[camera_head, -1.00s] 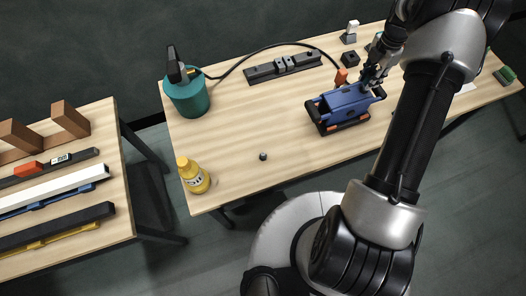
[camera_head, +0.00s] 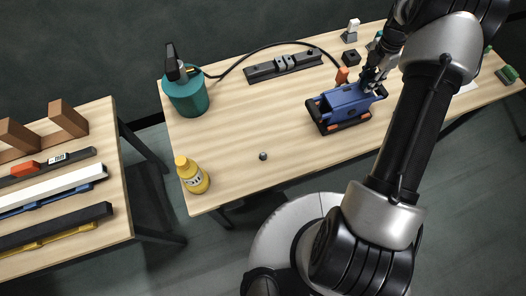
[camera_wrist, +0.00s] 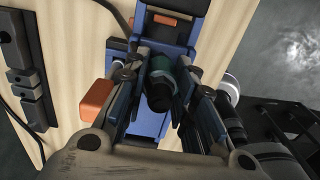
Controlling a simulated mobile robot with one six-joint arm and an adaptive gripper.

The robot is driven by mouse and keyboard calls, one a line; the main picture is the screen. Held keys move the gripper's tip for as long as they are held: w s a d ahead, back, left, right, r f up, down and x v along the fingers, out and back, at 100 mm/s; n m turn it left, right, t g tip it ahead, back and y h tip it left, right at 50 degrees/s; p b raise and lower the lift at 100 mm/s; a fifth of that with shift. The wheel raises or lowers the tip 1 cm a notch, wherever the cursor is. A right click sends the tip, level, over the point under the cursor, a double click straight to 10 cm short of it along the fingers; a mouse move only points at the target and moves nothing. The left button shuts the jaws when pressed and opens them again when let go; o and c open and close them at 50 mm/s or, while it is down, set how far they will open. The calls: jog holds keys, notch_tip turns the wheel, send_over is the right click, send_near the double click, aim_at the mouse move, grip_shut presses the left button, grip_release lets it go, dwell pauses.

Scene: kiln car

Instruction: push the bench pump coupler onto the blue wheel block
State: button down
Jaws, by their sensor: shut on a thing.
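The blue wheel block (camera_head: 343,104) sits on a dark base with orange pads, right of the bench's middle. It also shows below my gripper in the wrist view (camera_wrist: 155,125). My gripper (camera_head: 371,82) is at the block's upper right end. In the wrist view my gripper (camera_wrist: 162,88) is shut on a short dark teal and black cylinder, which looks like the bench pump coupler (camera_wrist: 160,84). The coupler is over or against the block; I cannot tell how far it is seated. The teal bench pump (camera_head: 187,98) stands at the bench's left with a black hose.
An orange piece (camera_head: 342,75) stands close beside the block. A dark rail (camera_head: 284,66) lies behind, near the hose. A yellow bottle (camera_head: 192,176) and a small dark knob (camera_head: 263,156) are in front. The bench's middle is clear. A second table (camera_head: 125,215) stands left.

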aim_at(374, 74)
jog(key=c, duration=1.2)
grip_release()
jog(key=shift+c, duration=0.2)
jog(key=shift+o, duration=0.2)
jog(key=shift+r, duration=0.2)
jog(key=shift+r+p, duration=1.3)
jog(key=shift+r, duration=0.7)
jog(key=shift+r, duration=0.1)
